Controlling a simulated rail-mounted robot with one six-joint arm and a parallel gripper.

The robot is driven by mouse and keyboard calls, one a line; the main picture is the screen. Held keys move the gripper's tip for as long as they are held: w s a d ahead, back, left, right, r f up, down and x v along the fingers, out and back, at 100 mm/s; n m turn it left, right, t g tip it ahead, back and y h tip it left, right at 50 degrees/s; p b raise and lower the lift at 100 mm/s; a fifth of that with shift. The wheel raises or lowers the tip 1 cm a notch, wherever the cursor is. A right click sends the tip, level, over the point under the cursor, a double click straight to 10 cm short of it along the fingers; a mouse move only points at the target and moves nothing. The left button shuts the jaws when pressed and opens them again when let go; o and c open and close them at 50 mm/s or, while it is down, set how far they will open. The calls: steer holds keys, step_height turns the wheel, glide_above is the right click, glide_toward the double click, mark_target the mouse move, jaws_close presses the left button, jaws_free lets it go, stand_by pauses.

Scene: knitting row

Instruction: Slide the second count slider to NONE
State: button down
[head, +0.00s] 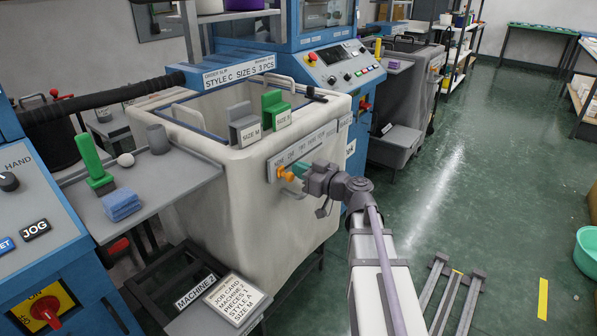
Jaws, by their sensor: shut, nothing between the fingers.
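The count slider plate (302,150) is on the front of the pale bin (225,195), with a row of small printed words that starts with what looks like NONE at the left. An orange slider knob (286,174) sits near the left end of this plate. My gripper (299,171) is at the plate, just right of the orange knob, with its teal fingertips shut and empty. I cannot tell whether the fingertips touch the knob. My gripper and wrist hide the lower right part of the plate, so the knob's exact mark is unclear.
A grey SIZE M block (244,128) and a green SIZE S block (276,110) stand at the bin's rim. A grey shelf (175,178) holds a green post, blue cloths and a white ball. A job card (235,297) lies below. Floor to the right is mostly clear.

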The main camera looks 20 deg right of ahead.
steer(key=v, duration=0.8)
stand_by(0.4)
